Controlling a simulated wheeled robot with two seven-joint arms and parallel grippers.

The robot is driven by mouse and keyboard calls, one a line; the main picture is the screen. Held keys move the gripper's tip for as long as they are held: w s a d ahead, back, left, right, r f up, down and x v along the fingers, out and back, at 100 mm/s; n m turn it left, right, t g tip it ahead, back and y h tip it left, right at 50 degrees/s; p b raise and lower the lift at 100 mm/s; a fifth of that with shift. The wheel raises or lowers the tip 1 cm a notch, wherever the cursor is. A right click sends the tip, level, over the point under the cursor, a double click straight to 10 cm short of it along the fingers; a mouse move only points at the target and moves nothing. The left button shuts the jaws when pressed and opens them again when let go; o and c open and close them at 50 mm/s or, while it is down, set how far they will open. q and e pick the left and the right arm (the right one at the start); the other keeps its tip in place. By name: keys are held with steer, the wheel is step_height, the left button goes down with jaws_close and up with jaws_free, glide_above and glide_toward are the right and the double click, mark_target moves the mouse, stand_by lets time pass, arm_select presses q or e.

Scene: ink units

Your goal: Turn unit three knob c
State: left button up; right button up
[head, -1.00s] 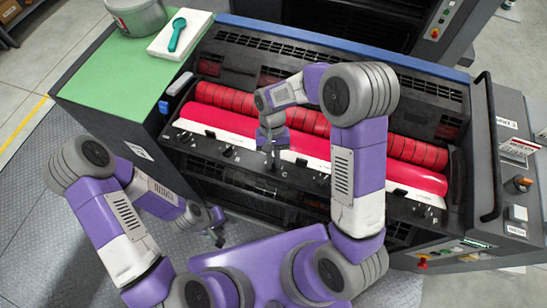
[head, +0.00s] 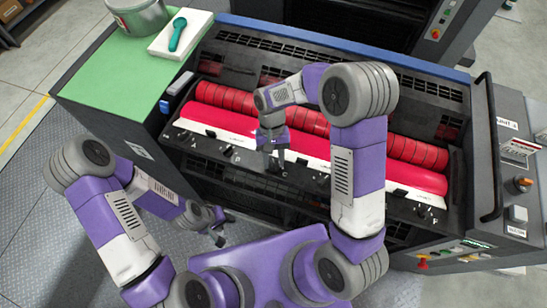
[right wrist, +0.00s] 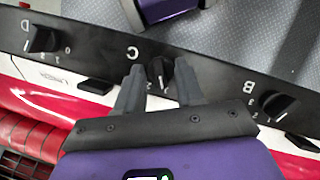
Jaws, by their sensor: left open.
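Knob C (right wrist: 160,73) is a black knob on the dark strip in front of the red rollers, below a white letter C in the right wrist view. My right gripper (right wrist: 158,78) is open, with one grey finger on each side of knob C; I cannot tell whether they touch it. In the head view, the right gripper (head: 275,165) is over the strip beside the letter C, and its fingers hide much of the knob. My left gripper (head: 223,229) is open and empty, in front of the unit at lower left of the strip.
Knob D (right wrist: 42,39) and knob B (right wrist: 276,103) flank knob C on the strip. A green top (head: 115,85) at left holds a grey pot (head: 140,17) and a white block with a teal tool (head: 177,34). A control panel (head: 460,250) stands at right.

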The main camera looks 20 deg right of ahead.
arm_select(q)
steer(key=shift+r, duration=0.15)
arm_select(e)
steer(key=v, duration=0.7)
steer(key=shift+r, duration=0.25)
steer(key=shift+w, duration=0.1)
